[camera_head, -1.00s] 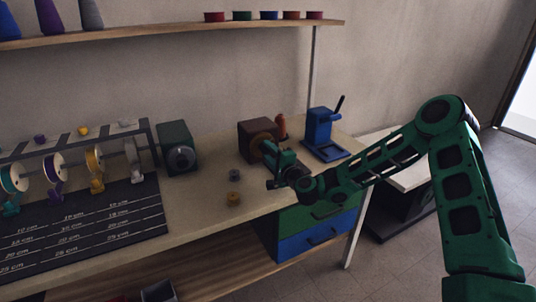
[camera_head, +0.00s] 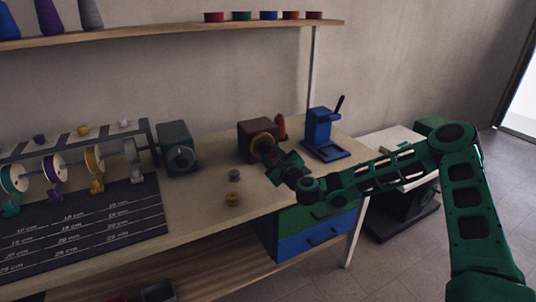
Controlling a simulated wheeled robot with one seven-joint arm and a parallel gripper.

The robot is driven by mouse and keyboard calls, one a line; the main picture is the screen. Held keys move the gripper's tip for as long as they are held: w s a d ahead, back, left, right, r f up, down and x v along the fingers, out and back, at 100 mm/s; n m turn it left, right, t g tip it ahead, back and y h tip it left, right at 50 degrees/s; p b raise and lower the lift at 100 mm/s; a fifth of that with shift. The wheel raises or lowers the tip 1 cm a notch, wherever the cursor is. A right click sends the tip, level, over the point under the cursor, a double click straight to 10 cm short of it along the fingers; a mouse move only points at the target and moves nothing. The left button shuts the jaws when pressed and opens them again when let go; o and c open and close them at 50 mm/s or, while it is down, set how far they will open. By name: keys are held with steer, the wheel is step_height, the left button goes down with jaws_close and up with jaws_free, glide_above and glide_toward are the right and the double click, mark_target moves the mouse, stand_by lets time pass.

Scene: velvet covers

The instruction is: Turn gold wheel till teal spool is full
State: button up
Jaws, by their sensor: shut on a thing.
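The gold wheel (camera_head: 263,141) is on the front of a dark reddish-brown box (camera_head: 249,153) on the bench. My gripper (camera_head: 268,153) is at the wheel's lower right edge, shut on it; the fingertips are small and partly hidden by the gripper body. The teal spool (camera_head: 14,178) hangs on the rack at the far left, with white faces and a teal band. How full it is cannot be told at this size.
Purple (camera_head: 54,174) and gold (camera_head: 94,160) spools hang beside the teal one. A green box with a grey wheel (camera_head: 178,153) stands left of the brown box. A blue press (camera_head: 323,137) stands right. Two small knobs lie on clear bench.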

steer(key=m, duration=0.4)
steer(key=shift+d+f+m, duration=0.15)
steer(key=shift+f+m, duration=0.15)
steer(key=shift+m, duration=1.9)
steer(key=o, duration=1.1)
steer(key=shift+c, duration=0.2)
steer(key=shift+r, duration=0.15)
steer(key=v, duration=1)
steer(key=shift+s+d, duration=0.15)
steer(key=shift+s, duration=0.1)
